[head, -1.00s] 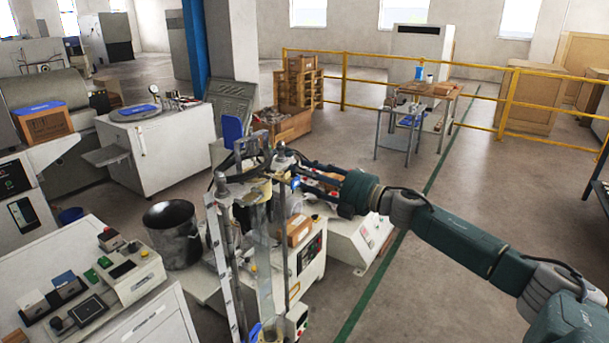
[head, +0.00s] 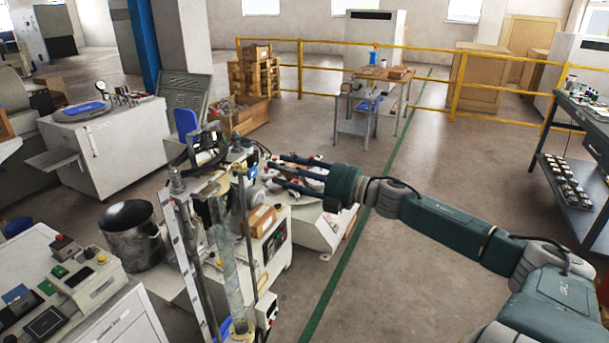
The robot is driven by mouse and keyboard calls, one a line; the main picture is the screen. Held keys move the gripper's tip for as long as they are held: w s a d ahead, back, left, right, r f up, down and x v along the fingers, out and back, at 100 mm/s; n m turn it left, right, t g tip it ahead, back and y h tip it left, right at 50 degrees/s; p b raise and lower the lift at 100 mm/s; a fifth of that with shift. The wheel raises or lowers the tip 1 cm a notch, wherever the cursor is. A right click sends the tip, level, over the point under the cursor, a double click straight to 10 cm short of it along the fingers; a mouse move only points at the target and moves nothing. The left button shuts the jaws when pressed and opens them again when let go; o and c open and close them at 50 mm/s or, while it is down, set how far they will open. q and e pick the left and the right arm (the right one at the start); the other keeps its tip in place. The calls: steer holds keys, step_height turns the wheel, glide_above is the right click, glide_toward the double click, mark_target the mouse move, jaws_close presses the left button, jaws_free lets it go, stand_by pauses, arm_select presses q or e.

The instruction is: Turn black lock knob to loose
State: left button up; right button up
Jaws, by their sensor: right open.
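The test apparatus has a tall clear tube (head: 229,265) and upright metal posts. A small dark knob-like part (head: 237,149) sits at the top of its right post; I cannot tell for sure that it is the black lock knob, or how it is turned. My right gripper (head: 273,171) reaches in from the right with its dark fingers pointing left at the apparatus top. It is open, nothing shows between its fingers, and its tips appear just right of the post top. Depth and contact are unclear. My left gripper is out of view.
A dark metal pot (head: 131,240) stands left of the apparatus. A control panel (head: 80,285) is at lower left. A white machine (head: 318,225) stands behind, under my right arm. Open floor lies to the right, with a dark bench (head: 575,170) at the edge.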

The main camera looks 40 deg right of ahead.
steer(key=shift+v, duration=2.75)
